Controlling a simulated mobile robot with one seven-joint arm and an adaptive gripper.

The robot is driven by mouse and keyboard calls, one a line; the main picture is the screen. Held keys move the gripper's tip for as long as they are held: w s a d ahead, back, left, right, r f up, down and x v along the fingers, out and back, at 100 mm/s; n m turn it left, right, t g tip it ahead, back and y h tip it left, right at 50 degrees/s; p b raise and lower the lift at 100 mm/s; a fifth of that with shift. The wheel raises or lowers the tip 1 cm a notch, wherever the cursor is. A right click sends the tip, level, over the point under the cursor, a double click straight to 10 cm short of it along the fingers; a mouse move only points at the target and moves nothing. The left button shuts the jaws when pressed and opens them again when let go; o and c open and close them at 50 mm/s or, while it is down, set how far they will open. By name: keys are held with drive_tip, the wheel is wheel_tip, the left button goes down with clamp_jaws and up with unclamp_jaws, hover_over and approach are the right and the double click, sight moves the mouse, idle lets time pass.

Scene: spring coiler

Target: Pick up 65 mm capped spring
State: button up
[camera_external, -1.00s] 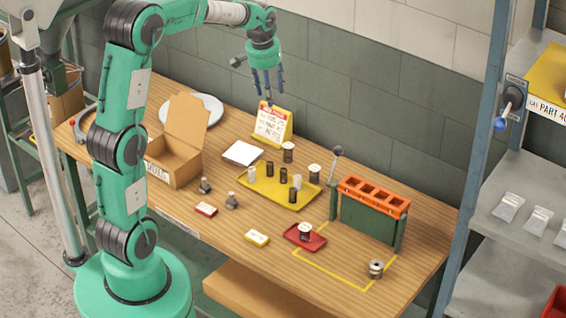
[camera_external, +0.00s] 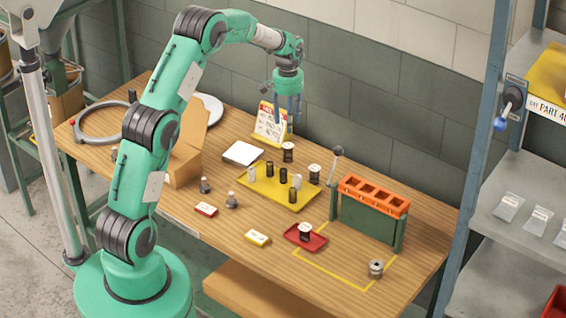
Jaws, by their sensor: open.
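Several springs stand on the wooden table, and I cannot tell which is 65 mm. A dark spring with a pale cap (camera_external: 288,152) stands behind the yellow tray (camera_external: 258,196). A second, white-capped one (camera_external: 314,174) is at the tray's right corner. A third, white-capped one (camera_external: 305,231) stands on a small red tray (camera_external: 291,240). Several dark and pale pieces without clear caps stand on the yellow tray. My gripper (camera_external: 288,118) points down, open and empty, above the back of the table, in front of the sign (camera_external: 268,122) in this view.
A green rack with an orange slotted top (camera_external: 374,194) stands on the right, with a lever (camera_external: 335,160) beside it. A metal part (camera_external: 376,268) is at the front right. A cardboard box (camera_external: 180,165) stands behind my arm. Metal shelves (camera_external: 490,220) flank the table's right.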

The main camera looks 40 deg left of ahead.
sight(288, 153)
drive_tip(key=shift+w+f, duration=0.1)
drive_tip(key=shift+f, duration=0.2)
drive_tip(key=shift+f, duration=0.1)
drive_tip(key=shift+f+b, duration=0.5)
drive_tip(key=shift+f, duration=3.65)
drive_tip(key=shift+f+b, duration=0.5)
drive_tip(key=shift+f, duration=2.15)
drive_tip(key=shift+c, duration=0.5)
drive_tip(key=c, duration=1.1)
